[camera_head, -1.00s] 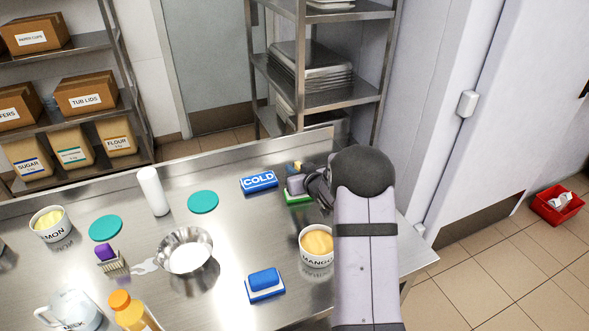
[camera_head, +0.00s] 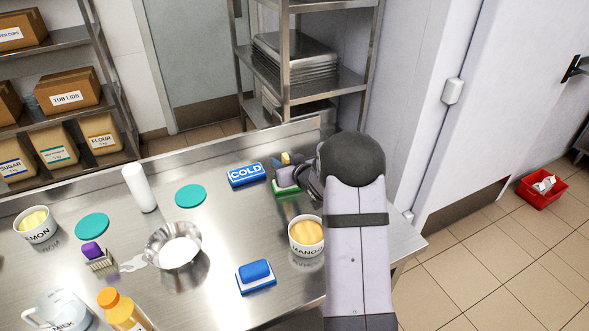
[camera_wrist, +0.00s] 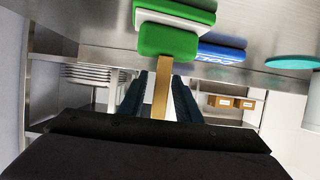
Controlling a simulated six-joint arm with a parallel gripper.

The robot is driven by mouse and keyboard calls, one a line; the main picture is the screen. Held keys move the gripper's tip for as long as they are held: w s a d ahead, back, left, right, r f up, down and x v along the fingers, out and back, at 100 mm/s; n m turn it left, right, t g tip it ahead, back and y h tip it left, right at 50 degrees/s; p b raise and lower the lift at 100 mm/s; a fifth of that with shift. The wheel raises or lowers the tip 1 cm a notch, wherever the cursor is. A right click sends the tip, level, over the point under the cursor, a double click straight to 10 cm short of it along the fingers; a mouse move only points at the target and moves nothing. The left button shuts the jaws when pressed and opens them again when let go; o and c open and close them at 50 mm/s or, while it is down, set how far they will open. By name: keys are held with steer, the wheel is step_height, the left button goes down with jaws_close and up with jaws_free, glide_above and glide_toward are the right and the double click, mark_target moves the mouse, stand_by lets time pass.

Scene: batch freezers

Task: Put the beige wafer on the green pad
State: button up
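A tan bar (camera_wrist: 162,88), which looks like the beige wafer, stands between the two dark fingers of my gripper (camera_wrist: 160,85) in the wrist view. I cannot tell whether both fingers touch it. In the head view my gripper (camera_head: 284,168) is at the right rear of the table, and a small yellowish bit shows there. A green block with a white layer (camera_wrist: 168,42) lies close by; its green edge shows below my gripper in the head view (camera_head: 286,192). Two flat teal-green round pads lie farther left, one near the middle (camera_head: 190,195) and one at left (camera_head: 92,226).
A blue COLD block (camera_head: 246,175) lies just left of my gripper. The mango tub (camera_head: 306,234) stands close to my arm.

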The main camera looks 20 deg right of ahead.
steer(key=b+v, duration=0.2)
steer(key=v, duration=0.8)
steer(key=shift+s, duration=0.35)
steer(key=shift+r, duration=0.15)
steer(key=s+a+r+g+p, duration=0.2)
steer(key=s+a+g+p, duration=0.2)
steer(key=s, duration=0.5)
steer(key=s+a+r+g+p, duration=0.3)
steer(key=s+a+g+p, duration=0.2)
steer(key=s, duration=0.5)
steer(key=s+a+r+g+p, duration=0.2)
steer(key=s+a+g+p, duration=0.2)
steer(key=s+a+p, duration=0.3)
steer(key=s+p, duration=0.1)
steer(key=s, duration=0.2)
steer(key=shift+s, duration=0.25)
